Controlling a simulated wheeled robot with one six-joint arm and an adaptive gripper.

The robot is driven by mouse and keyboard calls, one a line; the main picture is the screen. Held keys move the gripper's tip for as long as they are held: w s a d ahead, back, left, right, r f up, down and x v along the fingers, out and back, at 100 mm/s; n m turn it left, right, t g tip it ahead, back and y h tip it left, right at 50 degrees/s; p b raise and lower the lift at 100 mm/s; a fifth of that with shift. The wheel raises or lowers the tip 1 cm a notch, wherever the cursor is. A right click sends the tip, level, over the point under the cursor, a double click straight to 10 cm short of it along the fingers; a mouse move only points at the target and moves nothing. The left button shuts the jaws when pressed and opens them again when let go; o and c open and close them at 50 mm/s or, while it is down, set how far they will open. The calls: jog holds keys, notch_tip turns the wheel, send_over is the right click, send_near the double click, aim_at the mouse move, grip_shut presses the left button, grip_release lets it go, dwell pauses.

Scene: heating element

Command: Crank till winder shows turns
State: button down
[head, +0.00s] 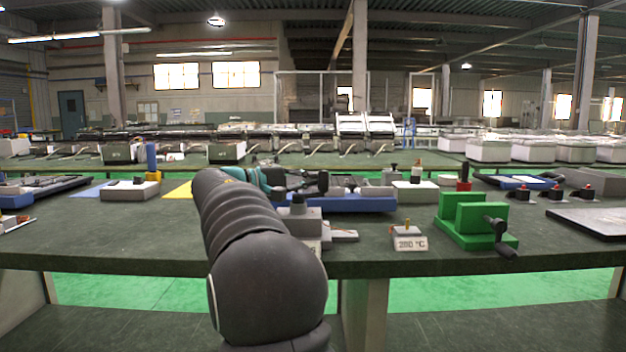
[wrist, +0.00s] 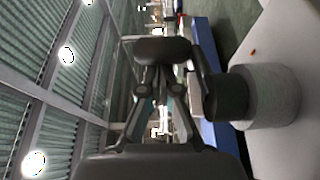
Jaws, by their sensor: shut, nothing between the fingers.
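The winder appears to be the grey and blue unit (head: 345,203) at mid-table in the head view, partly hidden behind my arm. In the wrist view its grey cylinder (wrist: 272,95) carries a black hub, a dark crank arm (wrist: 208,65) and a dark rounded handle (wrist: 160,50). My gripper (wrist: 158,78) is shut, its fingers close to the handle with nothing between them. Whether they touch the handle I cannot tell. No turn count is readable in either view.
A green block device (head: 470,215) with a black crank stands right of a small "°C" sign (head: 410,242). Bare table top shows at the left front.

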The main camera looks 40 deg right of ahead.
jog(key=shift+t, duration=0.3)
jog(key=w+a+f, duration=0.1)
jog(key=w, duration=0.3)
jog(key=w+a+b, duration=0.1)
jog(key=w+a, duration=0.1)
jog(key=w, duration=0.3)
jog(key=w+a+f+b, duration=0.1)
jog(key=w+a, duration=0.1)
jog(key=w, duration=0.2)
jog(key=shift+w+a+f, duration=0.25)
jog(key=shift+f, duration=0.1)
jog(key=s+a+r+g+b, duration=0.1)
jog(key=s+a+r+b, duration=0.2)
jog(key=s+a+b, duration=0.15)
jog(key=shift+s+d+f+b, duration=0.1)
jog(key=shift+s+d+b, duration=0.75)
jog(key=shift+s+d, duration=1.35)
jog(key=shift+s+d+f+b, duration=0.1)
jog(key=shift+s+d+b, duration=0.75)
jog(key=shift+s+d, duration=1.25)
